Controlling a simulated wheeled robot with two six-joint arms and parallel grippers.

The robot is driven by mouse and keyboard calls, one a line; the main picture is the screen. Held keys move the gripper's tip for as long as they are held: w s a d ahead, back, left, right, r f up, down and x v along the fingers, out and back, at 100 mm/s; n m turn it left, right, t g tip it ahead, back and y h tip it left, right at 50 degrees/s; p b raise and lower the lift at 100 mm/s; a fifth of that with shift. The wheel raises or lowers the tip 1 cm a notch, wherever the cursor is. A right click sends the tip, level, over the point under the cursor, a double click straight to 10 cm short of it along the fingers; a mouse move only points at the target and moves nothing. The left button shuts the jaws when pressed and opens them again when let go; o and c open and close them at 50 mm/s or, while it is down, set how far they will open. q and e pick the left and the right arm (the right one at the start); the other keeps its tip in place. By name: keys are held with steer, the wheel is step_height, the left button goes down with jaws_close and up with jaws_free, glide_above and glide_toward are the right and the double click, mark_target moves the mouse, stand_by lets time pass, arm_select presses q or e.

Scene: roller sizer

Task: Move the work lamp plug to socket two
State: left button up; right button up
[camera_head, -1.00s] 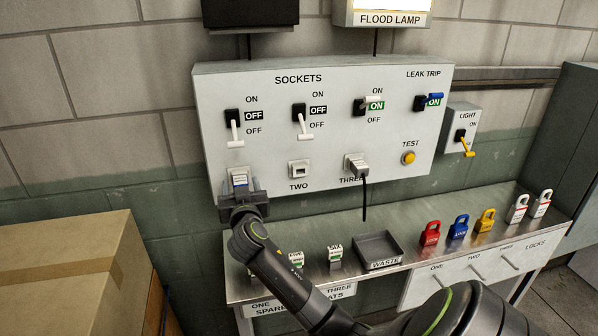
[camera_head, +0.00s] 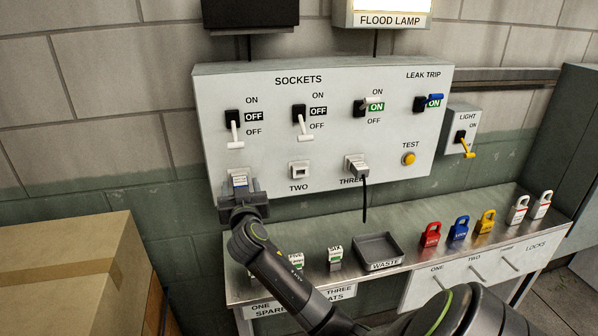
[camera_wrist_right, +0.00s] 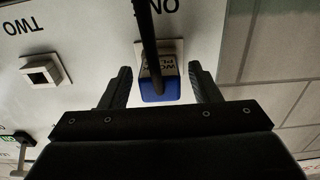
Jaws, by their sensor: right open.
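The work lamp plug (camera_wrist_right: 158,82) is a blue-backed plug with a printed label and a dark cable; it sits in socket one at the panel's lower left. In the head view the plug (camera_head: 239,179) shows just above my right gripper (camera_head: 240,190). In the wrist view my right gripper (camera_wrist_right: 162,84) is open, one finger on each side of the plug with gaps. Socket two (camera_head: 299,170) is empty, and it also shows in the wrist view (camera_wrist_right: 42,72). The switches above sockets one (camera_head: 234,127) and two (camera_head: 300,121) are at OFF. My left gripper is not in view.
A plug with a hanging cable (camera_head: 356,166) sits in socket three, its switch (camera_head: 366,104) at ON. Below, a steel bench (camera_head: 400,228) carries a waste tray (camera_head: 378,249), labelled spare items and several padlocks. A cardboard box (camera_head: 70,265) stands at left.

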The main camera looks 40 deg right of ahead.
stand_by(0.3)
jaws_close()
steer(key=shift+p+v, duration=0.3)
steer(key=shift+v, duration=2.7)
